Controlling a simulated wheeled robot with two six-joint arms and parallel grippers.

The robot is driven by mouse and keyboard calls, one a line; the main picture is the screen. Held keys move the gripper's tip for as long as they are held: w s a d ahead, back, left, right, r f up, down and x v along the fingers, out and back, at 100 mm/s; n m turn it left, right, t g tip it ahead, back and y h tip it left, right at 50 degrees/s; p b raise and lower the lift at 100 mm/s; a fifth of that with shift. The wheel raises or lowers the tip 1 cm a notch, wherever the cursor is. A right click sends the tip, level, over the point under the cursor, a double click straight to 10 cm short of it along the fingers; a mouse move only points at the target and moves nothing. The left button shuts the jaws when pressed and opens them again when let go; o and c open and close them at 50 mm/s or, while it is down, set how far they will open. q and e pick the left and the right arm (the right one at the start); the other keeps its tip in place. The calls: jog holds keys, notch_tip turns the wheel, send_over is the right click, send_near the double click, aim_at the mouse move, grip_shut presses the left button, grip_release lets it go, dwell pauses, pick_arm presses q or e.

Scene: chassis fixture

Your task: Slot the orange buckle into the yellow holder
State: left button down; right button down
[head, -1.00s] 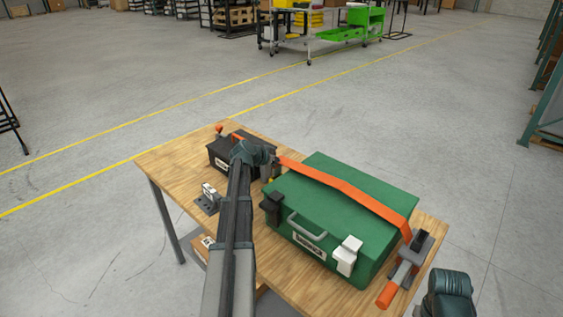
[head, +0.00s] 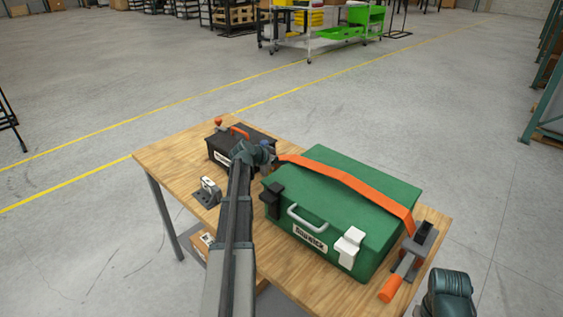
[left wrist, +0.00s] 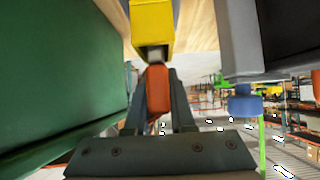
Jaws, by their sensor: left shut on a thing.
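In the left wrist view the orange buckle (left wrist: 157,92) is between the two fingers of my left gripper (left wrist: 157,100), which is shut on it. A small light metal piece shows at the buckle's far end, at the mouth of the yellow holder (left wrist: 152,27) directly ahead. The buckle looks lined up with the holder; I cannot tell how far any part has entered it. In the head view my left gripper (head: 266,160) is at the left end of the green case, and its wrist hides the holder and buckle.
The green case (head: 325,225) has an orange strap (head: 350,184) across its top and a ratchet (head: 410,262) at its right. A black box (head: 222,150) and a small metal bracket (head: 207,192) are on the wooden table (head: 165,158). Bare wood shows at the left.

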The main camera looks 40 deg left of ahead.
pick_arm(q)
jog(key=c, duration=0.7)
grip_release()
jog(key=shift+r, duration=0.1)
jog(key=shift+p+v, duration=3.9)
jog(key=shift+v, duration=2.9)
jog(key=shift+r, duration=0.1)
